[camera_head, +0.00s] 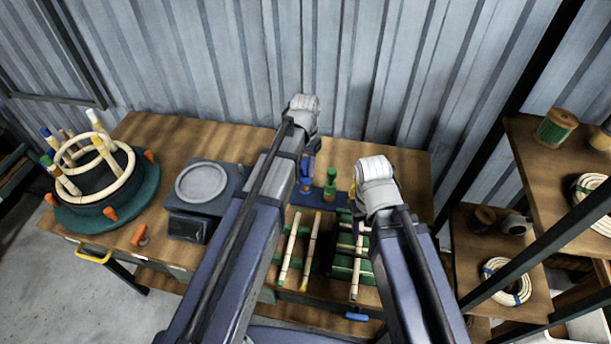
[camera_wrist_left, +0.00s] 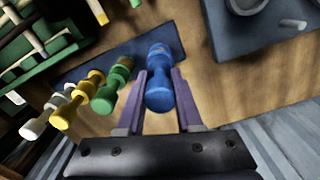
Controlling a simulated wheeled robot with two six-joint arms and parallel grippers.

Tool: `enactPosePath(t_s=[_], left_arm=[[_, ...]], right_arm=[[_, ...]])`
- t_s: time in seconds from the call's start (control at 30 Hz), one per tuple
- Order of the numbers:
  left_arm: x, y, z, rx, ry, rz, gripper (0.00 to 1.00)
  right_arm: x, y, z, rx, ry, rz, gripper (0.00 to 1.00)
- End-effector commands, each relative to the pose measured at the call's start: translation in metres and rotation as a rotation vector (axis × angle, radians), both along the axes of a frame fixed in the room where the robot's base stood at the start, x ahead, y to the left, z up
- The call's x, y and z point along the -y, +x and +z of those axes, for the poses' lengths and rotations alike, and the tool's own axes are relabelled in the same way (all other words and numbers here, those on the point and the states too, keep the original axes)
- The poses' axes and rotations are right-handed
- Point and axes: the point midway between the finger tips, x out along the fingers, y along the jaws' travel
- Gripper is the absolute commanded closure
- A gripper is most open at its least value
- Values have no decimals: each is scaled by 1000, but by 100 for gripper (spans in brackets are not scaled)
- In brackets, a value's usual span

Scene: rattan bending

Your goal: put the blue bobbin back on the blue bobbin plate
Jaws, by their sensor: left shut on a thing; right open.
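The blue bobbin (camera_wrist_left: 159,80) stands between the two purple fingers of my left gripper (camera_wrist_left: 158,98), which is shut on it. In the head view my left gripper (camera_head: 308,168) is over the back of the table, left of the green bobbin (camera_head: 330,184). In the left wrist view the green bobbin (camera_wrist_left: 112,84), a yellow bobbin (camera_wrist_left: 78,104) and a white bobbin (camera_wrist_left: 47,112) line up along a dark blue strip (camera_wrist_left: 92,55).
A scale (camera_head: 201,183) stands left of my left arm. A round green form (camera_head: 150,186) with rattan rings is at the far left. Rattan sticks (camera_head: 312,245) lie on a green rack in front. Shelves (camera_head: 548,165) with spools and coils stand at the right.

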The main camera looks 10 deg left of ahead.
Motion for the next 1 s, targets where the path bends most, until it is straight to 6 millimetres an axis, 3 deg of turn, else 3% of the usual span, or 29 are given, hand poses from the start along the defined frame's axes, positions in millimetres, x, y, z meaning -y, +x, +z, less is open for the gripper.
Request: enactPosePath(t_s=[0.03, 0.2, 0.6, 0.63, 0.9, 1.0], left_arm=[[0, 0, -13, 0, 0, 0, 100], [0, 0, -30, 0, 0, 0, 100], [0, 0, -31, 0, 0, 0, 100], [0, 0, -31, 0, 0, 0, 64], [0, 0, -30, 0, 0, 0, 35], [0, 0, -30, 0, 0, 0, 35]], right_arm=[[0, 0, -13, 0, 0, 0, 43], [0, 0, -30, 0, 0, 0, 43], [0, 0, -31, 0, 0, 0, 43], [0, 0, -31, 0, 0, 0, 43], [0, 0, -30, 0, 0, 0, 43], [0, 0, -30, 0, 0, 0, 43]])
